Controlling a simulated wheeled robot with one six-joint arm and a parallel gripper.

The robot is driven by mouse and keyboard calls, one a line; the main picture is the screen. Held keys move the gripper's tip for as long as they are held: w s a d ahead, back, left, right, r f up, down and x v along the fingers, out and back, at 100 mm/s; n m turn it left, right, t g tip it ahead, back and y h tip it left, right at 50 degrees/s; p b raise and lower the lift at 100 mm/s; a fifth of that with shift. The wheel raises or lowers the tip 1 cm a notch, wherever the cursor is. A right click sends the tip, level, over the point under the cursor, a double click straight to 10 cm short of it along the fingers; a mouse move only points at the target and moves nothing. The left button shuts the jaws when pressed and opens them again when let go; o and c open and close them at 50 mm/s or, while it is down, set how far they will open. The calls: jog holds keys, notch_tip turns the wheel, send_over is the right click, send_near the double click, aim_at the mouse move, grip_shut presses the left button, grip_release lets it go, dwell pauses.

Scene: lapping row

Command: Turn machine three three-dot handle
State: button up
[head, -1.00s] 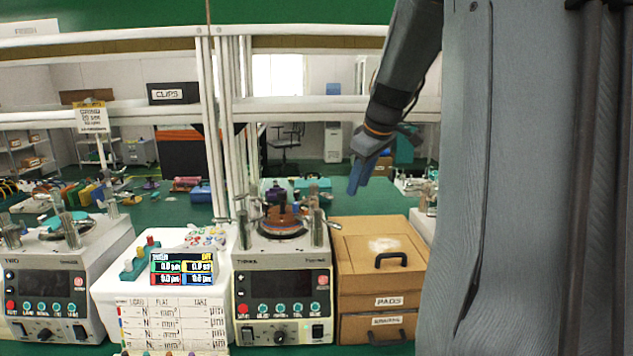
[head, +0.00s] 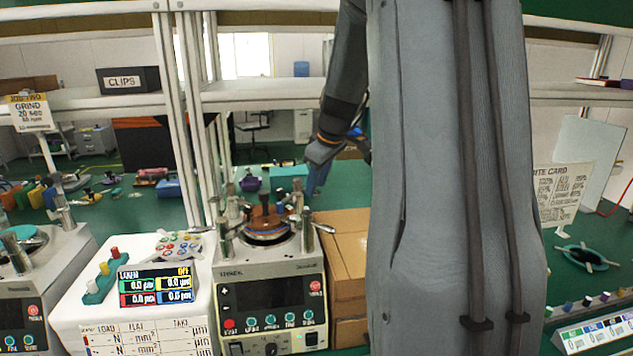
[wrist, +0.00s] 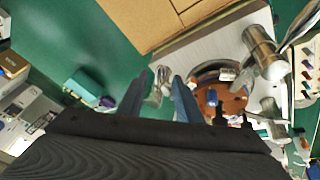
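The machine labelled like "three" (head: 268,262) stands in the middle of the head view. A brown round plate (head: 267,226) sits on its top among metal posts and small levers; I cannot make out any dots marking a handle. A lever (head: 323,228) sticks out at the top right. My gripper (head: 317,178) hangs above and right of the machine top. In the wrist view its two blue fingers (wrist: 158,100) are apart with a metal lever end (wrist: 158,84) showing between them, seemingly lower down. The brown plate (wrist: 228,100) lies right of the fingers there.
A cardboard drawer box (head: 345,260) stands right of the machine, partly behind my body. A white unit with a display (head: 155,282) stands left. Shelf uprights (head: 185,120) rise behind. A teal box (head: 287,172) sits on the green bench behind.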

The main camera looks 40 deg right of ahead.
jog(key=shift+w+d+f, duration=0.1)
jog(key=shift+w+f, duration=0.15)
jog(key=shift+f, duration=0.25)
grip_shut()
